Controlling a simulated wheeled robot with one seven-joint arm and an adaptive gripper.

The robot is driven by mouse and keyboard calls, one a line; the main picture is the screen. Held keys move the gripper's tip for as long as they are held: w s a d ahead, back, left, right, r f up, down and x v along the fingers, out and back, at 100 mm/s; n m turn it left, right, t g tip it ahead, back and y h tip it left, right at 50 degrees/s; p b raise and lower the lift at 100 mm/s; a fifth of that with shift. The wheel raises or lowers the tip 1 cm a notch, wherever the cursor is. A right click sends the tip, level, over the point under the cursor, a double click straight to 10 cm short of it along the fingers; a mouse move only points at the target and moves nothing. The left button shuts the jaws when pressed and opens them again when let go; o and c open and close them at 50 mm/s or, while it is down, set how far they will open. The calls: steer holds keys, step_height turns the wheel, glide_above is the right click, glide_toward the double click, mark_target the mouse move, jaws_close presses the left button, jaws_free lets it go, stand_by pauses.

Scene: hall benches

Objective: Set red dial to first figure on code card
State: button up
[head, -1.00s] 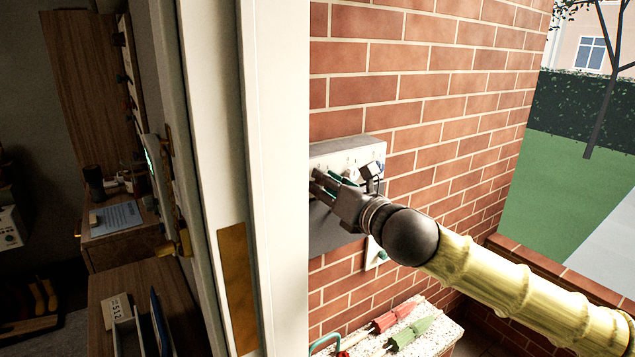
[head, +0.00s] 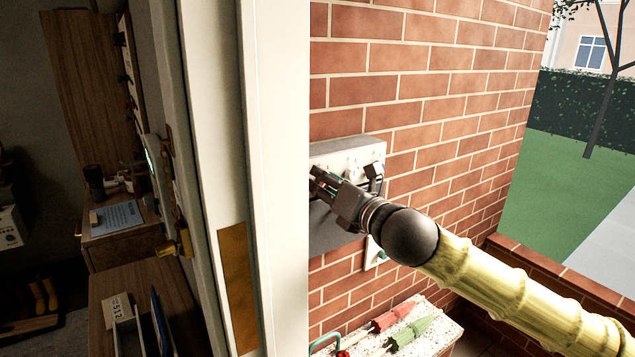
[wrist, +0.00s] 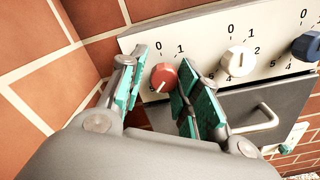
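The red dial (wrist: 163,77) is on a white panel (wrist: 215,34) in the wrist view, with figures around it. Its pale pointer line points down and slightly left, seemingly near the 4 and 5. My gripper (wrist: 158,98) is open, its green-padded fingers on either side of the dial. The right finger overlaps the dial's right edge in view; I cannot tell if it touches. In the head view my gripper (head: 326,187) is in front of the panel (head: 345,153) and hides the red dial. The code card (head: 117,311) stands at lower left and seems to read 512.
A white dial (wrist: 238,61) and a blue dial (wrist: 306,46) sit right of the red one. A grey door with a handle (wrist: 262,121) is below. In the head view, a white door frame (head: 275,180) stands left; red and green tools (head: 408,332) lie on a ledge.

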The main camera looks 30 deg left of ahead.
steer(key=shift+o, duration=0.7)
steer(key=shift+s, duration=0.1)
steer(key=shift+d, duration=0.15)
steer(key=v, duration=1.1)
steer(key=shift+d, duration=0.2)
steer(key=shift+f, duration=0.1)
